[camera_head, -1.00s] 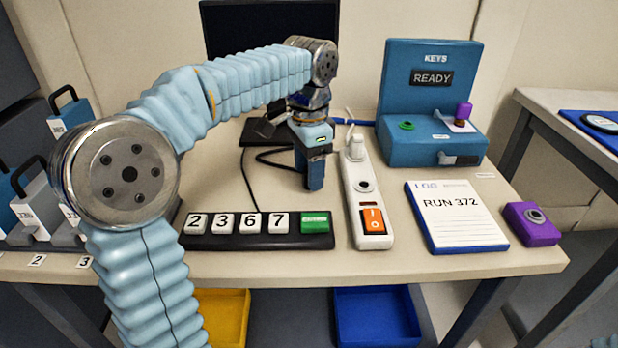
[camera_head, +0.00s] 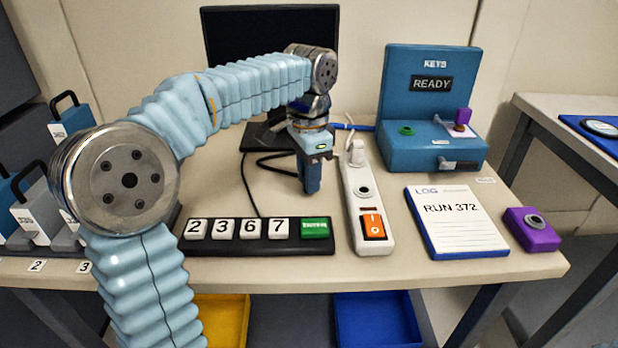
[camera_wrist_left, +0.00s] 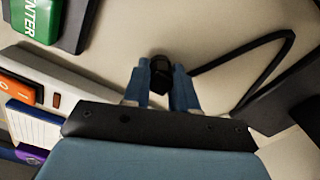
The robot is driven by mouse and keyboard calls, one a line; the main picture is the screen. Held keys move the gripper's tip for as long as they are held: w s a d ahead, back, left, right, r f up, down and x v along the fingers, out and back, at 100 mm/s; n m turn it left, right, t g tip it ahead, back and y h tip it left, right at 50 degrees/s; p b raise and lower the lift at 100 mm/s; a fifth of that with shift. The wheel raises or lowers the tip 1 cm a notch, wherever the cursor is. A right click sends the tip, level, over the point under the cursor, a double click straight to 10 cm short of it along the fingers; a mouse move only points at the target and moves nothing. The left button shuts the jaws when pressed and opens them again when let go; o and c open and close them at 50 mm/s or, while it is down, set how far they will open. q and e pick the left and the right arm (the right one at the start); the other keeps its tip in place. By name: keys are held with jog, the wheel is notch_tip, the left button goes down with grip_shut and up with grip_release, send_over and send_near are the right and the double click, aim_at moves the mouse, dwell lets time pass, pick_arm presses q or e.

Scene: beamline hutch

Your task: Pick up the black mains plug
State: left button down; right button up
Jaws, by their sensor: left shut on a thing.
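The black mains plug (camera_wrist_left: 160,72) shows in the left wrist view between the two blue fingertips of my left gripper (camera_wrist_left: 161,84), which are shut on it. A black cable (camera_wrist_left: 240,65) runs beside it on the table and bends at the right. In the head view my left gripper (camera_head: 311,189) points down at the table, just left of the white power strip (camera_head: 353,190). The plug is hidden by the gripper there. I cannot tell whether the plug still touches the table. My right gripper is not in view.
The strip has an orange switch (camera_head: 373,226) and a white plug (camera_head: 356,152) at its far end. A number tile bar (camera_head: 250,247) lies in front. A blue key box (camera_head: 430,155), a log sheet (camera_head: 456,220) and a purple block (camera_head: 531,229) stand right. A monitor (camera_head: 270,60) is behind.

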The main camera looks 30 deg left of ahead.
pick_arm(q)
jog(key=shift+r, duration=0.45)
jog(key=s+r, duration=1.1)
jog(key=s, duration=0.3)
jog(key=shift+d+r+b, duration=0.15)
jog(key=shift+r+b, duration=0.2)
jog(key=shift+r, duration=0.05)
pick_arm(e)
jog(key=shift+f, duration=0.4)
